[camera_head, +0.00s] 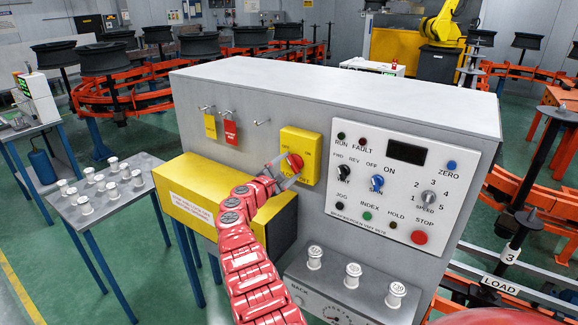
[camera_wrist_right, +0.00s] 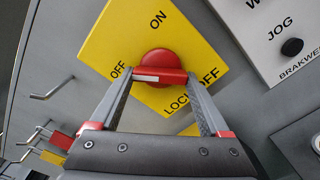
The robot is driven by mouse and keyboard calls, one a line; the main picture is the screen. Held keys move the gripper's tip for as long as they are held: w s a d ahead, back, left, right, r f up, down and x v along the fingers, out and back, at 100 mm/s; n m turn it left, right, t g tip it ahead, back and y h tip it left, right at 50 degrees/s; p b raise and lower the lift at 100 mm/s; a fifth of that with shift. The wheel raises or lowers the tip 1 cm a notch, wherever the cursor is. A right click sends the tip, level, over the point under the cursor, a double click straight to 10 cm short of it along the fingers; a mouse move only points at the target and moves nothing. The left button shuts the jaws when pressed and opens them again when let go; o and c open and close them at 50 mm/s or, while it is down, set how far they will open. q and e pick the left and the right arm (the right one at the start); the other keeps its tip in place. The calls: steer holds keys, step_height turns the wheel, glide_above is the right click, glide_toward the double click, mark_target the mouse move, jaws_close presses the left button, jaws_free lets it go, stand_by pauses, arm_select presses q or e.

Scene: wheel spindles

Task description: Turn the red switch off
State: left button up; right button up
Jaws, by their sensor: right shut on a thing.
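The red switch (camera_head: 295,162) is a round red knob with a crossbar on a yellow plate (camera_head: 313,148), on the front of the grey cabinet. It also shows in the right wrist view (camera_wrist_right: 158,62), where ON is printed above it, OFF at its left and LOCK OFF at lower right. A white mark lies on the left half of the crossbar, on the side of the OFF label. My right gripper (camera_head: 284,172) is shut on the crossbar, one finger at each end (camera_wrist_right: 160,77). My left gripper is not in view.
Yellow (camera_head: 210,126) and red (camera_head: 230,131) tags hang on hooks left of the switch. A white control panel (camera_head: 400,215) with knobs is at its right. A yellow box (camera_head: 190,190) juts out below left. White spools stand on a side table (camera_head: 120,200) and the lower ledge.

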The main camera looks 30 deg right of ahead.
steer(key=shift+n, duration=0.7)
steer(key=shift+f+n, duration=0.1)
steer(key=shift+n, duration=0.2)
steer(key=o, duration=1.2)
steer(key=v, duration=1.7)
steer(key=shift+a+b, duration=0.2)
steer(key=shift+b, duration=0.15)
